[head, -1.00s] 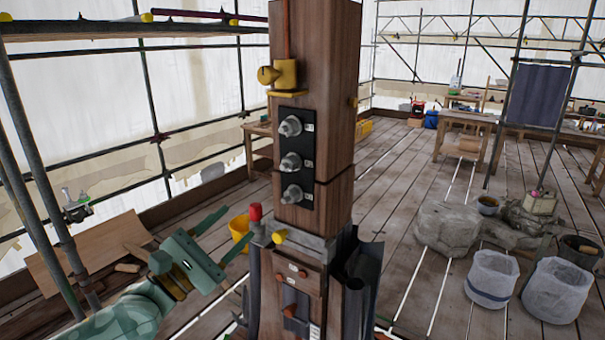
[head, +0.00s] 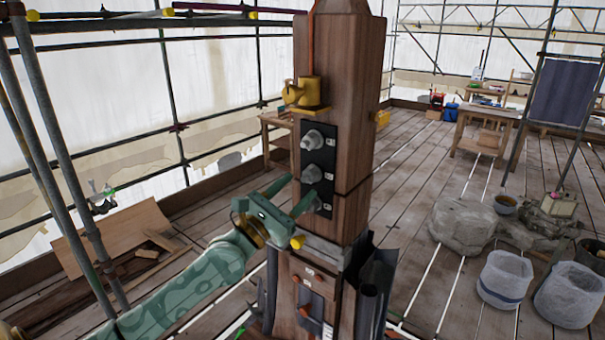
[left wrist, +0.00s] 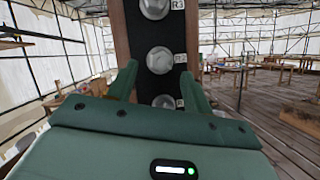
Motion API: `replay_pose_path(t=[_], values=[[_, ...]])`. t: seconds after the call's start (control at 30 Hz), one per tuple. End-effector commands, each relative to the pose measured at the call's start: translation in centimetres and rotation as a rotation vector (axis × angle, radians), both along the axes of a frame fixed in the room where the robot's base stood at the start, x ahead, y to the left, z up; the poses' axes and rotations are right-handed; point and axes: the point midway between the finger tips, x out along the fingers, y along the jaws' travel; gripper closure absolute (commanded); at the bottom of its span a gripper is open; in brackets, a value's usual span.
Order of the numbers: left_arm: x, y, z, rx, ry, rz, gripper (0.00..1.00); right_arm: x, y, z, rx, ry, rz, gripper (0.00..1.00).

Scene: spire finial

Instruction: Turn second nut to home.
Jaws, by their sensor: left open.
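Three metal nuts sit in a column on a black plate (head: 327,187) on the wooden post. The top nut (head: 312,140) and the middle nut (head: 312,173) show in the head view; the lowest is hidden behind my left gripper (head: 301,196). In the left wrist view the top nut (left wrist: 155,8) has a label reading R3. The middle nut (left wrist: 160,60) lies ahead of the open fingers, and the lowest nut (left wrist: 163,101) shows between them. My left gripper (left wrist: 160,82) is open and empty in front of the plate's lower part. My right gripper is not in view.
A yellow fitting (head: 303,93) juts from the post above the plate. Scaffold poles (head: 62,160) stand at the left. Stones (head: 460,228) and pale buckets (head: 505,279) are on the floor at the right. The boards between post and workbench (head: 487,122) are mostly clear.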

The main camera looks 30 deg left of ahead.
Motion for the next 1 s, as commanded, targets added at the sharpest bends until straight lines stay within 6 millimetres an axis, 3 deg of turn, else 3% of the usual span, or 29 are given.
replay_pose_path(t=[0.2,0.53,0.7,1.0], values=[[2.3,-0.4,1.0,0.000,-0.001,0.001,0.50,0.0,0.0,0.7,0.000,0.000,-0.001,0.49],[2.6,-0.5,1.0,0.000,0.001,0.000,0.50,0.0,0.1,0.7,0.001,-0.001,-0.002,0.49],[2.6,-0.5,1.0,0.001,0.000,0.000,0.94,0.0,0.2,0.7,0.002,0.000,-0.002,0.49],[2.6,-0.5,0.9,0.023,-0.002,0.001,0.94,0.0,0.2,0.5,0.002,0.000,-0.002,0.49]])
